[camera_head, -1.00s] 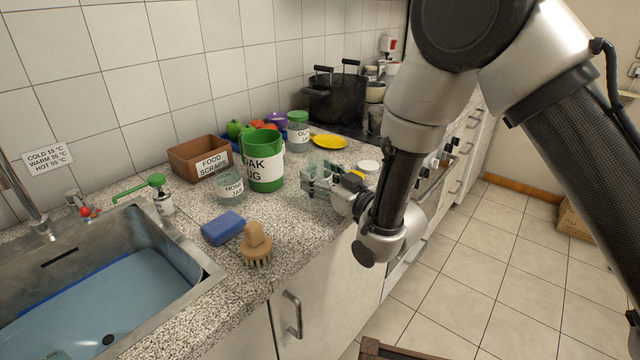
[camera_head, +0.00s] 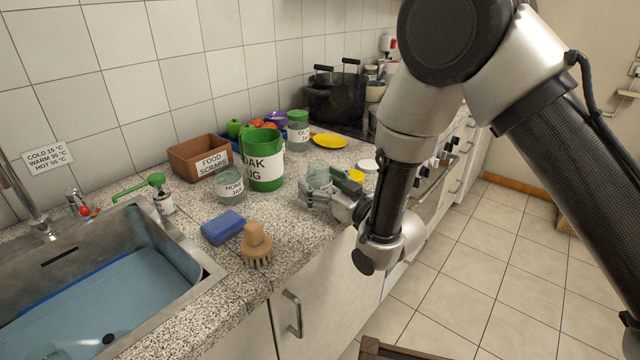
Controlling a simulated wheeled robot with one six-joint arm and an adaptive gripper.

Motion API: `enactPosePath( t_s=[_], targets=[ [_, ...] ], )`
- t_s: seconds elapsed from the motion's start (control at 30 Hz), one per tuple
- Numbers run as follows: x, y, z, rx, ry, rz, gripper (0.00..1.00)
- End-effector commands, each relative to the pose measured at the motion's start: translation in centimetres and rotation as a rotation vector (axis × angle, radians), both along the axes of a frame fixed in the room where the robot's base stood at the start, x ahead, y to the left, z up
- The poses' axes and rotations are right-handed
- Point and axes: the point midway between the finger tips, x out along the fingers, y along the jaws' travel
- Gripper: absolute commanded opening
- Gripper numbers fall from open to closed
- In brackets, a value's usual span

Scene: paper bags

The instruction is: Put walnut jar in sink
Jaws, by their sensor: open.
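My gripper (camera_head: 312,196) is open, low over the counter in the middle of the view. A clear glass jar (camera_head: 319,178) is right at its fingers. No label shows on this jar, so I cannot tell if it is the walnut jar, nor if the fingers touch it. A glass jar marked HONEY JAR (camera_head: 230,188) stands to the left, and a green-lidded jar with a partly readable label (camera_head: 298,132) stands behind. The steel sink (camera_head: 185,236) at the left holds bluish water.
A green OAK JUG (camera_head: 263,165) and a brown FOOD SCRAPS box (camera_head: 200,158) stand left of my gripper. A blue sponge (camera_head: 222,227) and a wooden brush (camera_head: 256,244) lie between it and the sink. A soap pump (camera_head: 158,194) stands behind the sink.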

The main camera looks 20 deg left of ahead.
Motion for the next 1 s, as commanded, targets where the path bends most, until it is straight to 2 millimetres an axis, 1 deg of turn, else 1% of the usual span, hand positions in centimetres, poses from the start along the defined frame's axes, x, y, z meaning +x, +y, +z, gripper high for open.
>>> enactPosePath(
  t_s=[0.07,0.3,0.4,0.53,0.73,0.8,0.87,0.97,1.0],
  targets=[
    [-0.4,-0.7,0.0,-0.002,0.001,0.000,0.79],
    [-2.5,-4.4,0.4,-0.003,0.001,-0.001,0.79],
    [-3.3,-5.6,0.4,-0.002,0.000,0.000,0.79],
    [-3.8,-6.4,0.4,-0.001,0.000,0.000,0.79],
    [-3.9,-6.6,0.5,-0.001,-0.001,0.000,0.79],
    [-3.6,-6.7,0.6,-0.004,0.001,-0.006,0.79],
    [-2.8,-7.2,1.1,-0.018,0.008,-0.022,0.79],
    [-0.1,-9.3,2.9,-0.071,0.039,-0.084,0.79],
    [1.3,-10.7,3.8,-0.103,0.061,-0.120,0.79]
  ],
)
